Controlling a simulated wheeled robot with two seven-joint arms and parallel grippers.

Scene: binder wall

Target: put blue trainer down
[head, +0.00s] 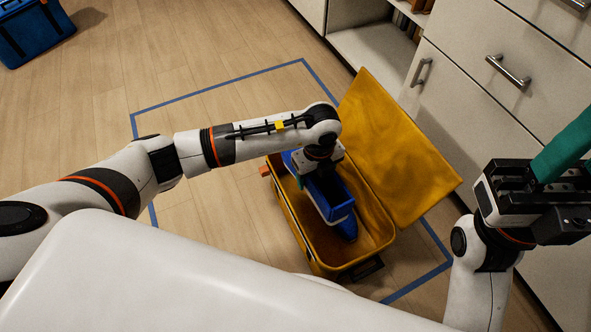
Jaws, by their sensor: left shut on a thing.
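The blue trainer (342,204), with white edging, is inside the open yellow case (281,214), tilted along its length. My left gripper (318,172) points down into the case and is shut on the blue trainer near its upper end. The fingertips are mostly hidden by the wrist, and I cannot tell whether the trainer touches the case floor. My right gripper (545,180) is at the right edge, away from the case. A teal part stands out from it, and its jaws are cut off by the frame.
The case's yellow lid (400,150) is open toward the white drawers (490,110). Blue tape (220,82) outlines an area of wood floor around the case. A blue box (35,35) stands at the far upper left.

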